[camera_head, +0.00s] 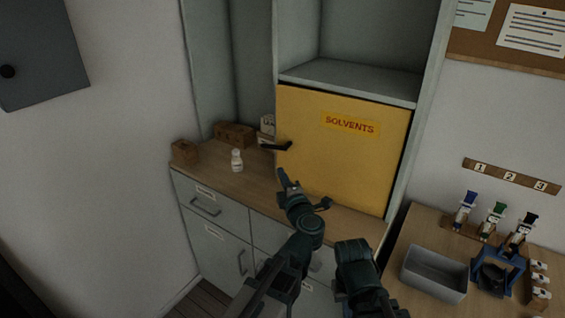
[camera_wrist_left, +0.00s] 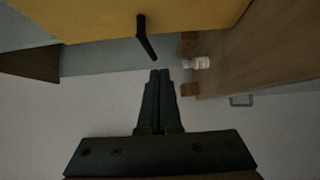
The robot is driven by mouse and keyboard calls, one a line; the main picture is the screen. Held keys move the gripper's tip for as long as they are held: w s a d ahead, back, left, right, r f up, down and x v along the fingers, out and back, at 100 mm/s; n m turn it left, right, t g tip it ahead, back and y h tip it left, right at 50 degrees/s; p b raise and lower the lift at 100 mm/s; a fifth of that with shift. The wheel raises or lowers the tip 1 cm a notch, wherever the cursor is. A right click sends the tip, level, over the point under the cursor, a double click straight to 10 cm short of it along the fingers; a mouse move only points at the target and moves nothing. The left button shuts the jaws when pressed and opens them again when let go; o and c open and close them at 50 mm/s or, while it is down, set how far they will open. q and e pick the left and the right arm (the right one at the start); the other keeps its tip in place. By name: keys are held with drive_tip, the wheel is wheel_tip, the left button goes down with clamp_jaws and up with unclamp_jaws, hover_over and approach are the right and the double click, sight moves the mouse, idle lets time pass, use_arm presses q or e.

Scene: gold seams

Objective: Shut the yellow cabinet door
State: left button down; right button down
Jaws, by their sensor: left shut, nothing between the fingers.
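The yellow cabinet door (camera_head: 340,155), labelled SOLVENTS, spans the lower part of the tall grey cabinet (camera_head: 430,90). It looks close to flush with the frame; I cannot tell whether it is fully shut. Its black handle (camera_head: 276,147) sits by the left edge. In the left wrist view the door (camera_wrist_left: 190,15) fills the top, with the handle (camera_wrist_left: 146,38) jutting down from it. My left gripper (camera_head: 282,174) is just below the handle in the head view, apart from it, with empty fingers together. The fingertips show in the left wrist view (camera_wrist_left: 160,72).
The wooden counter (camera_head: 215,165) holds a white bottle (camera_head: 237,161) and brown boxes (camera_head: 234,134) left of the door. Drawers (camera_head: 208,205) lie below the counter.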

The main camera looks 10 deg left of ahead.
use_arm(q)
approach(280, 152)
drive_tip(key=w+a+r, duration=0.2)
drive_tip(key=a, duration=0.3)
drive_tip(key=shift+w+d, duration=0.15)
drive_tip(key=shift+w, duration=0.4)
drive_tip(key=shift+w+d, duration=0.15)
drive_tip(key=shift+w, duration=0.45)
drive_tip(key=shift+w+d, duration=0.2)
drive_tip(key=shift+w, duration=0.35)
drive_tip(key=w, duration=0.2)
drive_tip(key=w+d, duration=0.1)
drive_tip(key=w, duration=0.1)
drive_tip(key=shift+r, duration=0.1)
drive_tip(key=v, duration=1.4)
drive_tip(key=shift+s, duration=0.2)
